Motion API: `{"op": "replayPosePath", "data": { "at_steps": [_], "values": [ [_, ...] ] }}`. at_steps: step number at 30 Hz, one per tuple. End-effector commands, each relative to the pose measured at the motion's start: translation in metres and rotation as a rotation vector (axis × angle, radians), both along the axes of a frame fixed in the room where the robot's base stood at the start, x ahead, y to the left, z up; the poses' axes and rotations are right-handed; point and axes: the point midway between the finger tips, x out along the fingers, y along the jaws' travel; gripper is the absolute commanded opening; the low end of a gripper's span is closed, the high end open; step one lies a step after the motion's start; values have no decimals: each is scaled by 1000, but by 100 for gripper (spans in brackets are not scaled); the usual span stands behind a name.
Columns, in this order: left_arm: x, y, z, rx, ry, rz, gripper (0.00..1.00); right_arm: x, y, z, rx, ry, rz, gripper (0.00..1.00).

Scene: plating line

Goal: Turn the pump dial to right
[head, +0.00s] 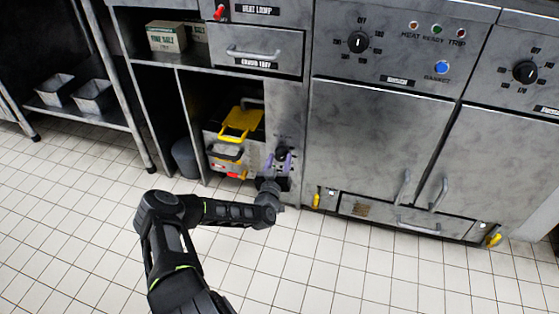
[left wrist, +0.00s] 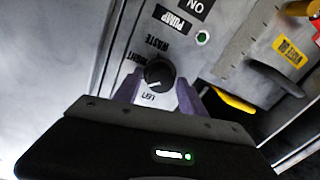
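The pump dial (left wrist: 159,74) is a round black knob on a grey panel, under a black PUMP label (left wrist: 173,19) that appears upside down in the left wrist view. Small lettering around it appears to read WASTE, RIGHT and LEFT; I cannot tell its exact setting. My left gripper (left wrist: 160,92) has its purple fingers on either side of the dial, with gaps visible between fingers and knob, so it is open around it. In the head view my left gripper (head: 279,162) is at the narrow panel beside the open bay, partly covering the dial. My right gripper is out of view.
The open bay left of the panel holds a yellow-handled item (head: 240,122) and a container. A cabinet door (head: 370,140) stands close on the right. A grey bin (head: 185,158) stands at left. The tiled floor (head: 330,270) in front is clear.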

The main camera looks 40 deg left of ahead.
Motion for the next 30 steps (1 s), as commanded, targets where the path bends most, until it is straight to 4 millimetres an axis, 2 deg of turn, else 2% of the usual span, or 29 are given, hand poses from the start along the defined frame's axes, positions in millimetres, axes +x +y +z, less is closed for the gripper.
{"op": "replayPosePath", "data": {
  "at_steps": [2, 17, 30],
  "values": [
    [0, 0, 0, 0, 0, 0, 41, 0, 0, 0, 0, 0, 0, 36],
    [0, 0, 0, 0, 0, 0, 0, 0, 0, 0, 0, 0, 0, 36],
    [0, 0, 1, 52, 17, -1, 0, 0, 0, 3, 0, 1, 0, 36]
  ]
}}
